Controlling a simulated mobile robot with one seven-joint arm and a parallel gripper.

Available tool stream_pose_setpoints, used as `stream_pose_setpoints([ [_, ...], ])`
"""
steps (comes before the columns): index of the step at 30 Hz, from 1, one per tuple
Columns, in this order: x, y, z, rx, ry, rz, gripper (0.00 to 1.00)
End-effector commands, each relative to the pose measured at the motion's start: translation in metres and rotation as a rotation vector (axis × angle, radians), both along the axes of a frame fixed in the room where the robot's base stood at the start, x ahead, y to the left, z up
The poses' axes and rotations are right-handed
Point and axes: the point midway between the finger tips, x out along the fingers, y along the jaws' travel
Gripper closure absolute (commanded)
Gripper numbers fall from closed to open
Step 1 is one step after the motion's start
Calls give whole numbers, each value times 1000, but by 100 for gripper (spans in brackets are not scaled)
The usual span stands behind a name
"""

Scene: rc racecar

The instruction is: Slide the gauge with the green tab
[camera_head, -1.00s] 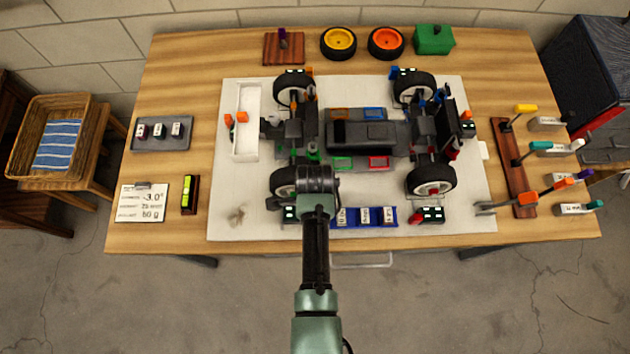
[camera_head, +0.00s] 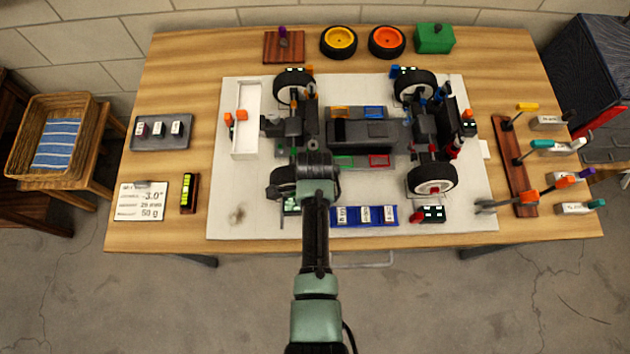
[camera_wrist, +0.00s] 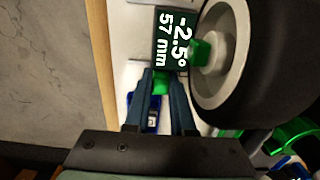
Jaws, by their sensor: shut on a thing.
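The gauge with the green tab (camera_wrist: 172,40) is a small black display reading -2.5° and 57 mm, beside a wheel (camera_wrist: 240,50) in the wrist view. Its green tab (camera_wrist: 160,84) is between the fingertips of my gripper (camera_wrist: 163,82), which is shut on it. In the head view the gauge (camera_head: 291,205) lies at the near left wheel, partly covered by my arm. My fingertips are hidden there under my wrist.
The car chassis (camera_head: 365,133) sits on a white board (camera_head: 255,222). A blue tray (camera_head: 350,222) of labelled blocks lies just right of my arm, then a red-tabbed gauge (camera_head: 432,214). A reading card (camera_head: 140,201) lies at left, a tool rack (camera_head: 515,170) at right.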

Motion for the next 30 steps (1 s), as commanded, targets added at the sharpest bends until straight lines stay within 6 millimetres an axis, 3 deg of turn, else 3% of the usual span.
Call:
stream_pose_setpoints([
  [1, 5, 0, 2, 0, -13, 0, 100],
  [2, 5, 0, 2, 0, -14, 0, 72],
  [6, 4, 0, 2, 0, -12, 0, 48],
  [23, 3, 0, 2, 0, -9, 0, 48],
  [30, 3, 0, 16, 0, -10, 0, 48],
])
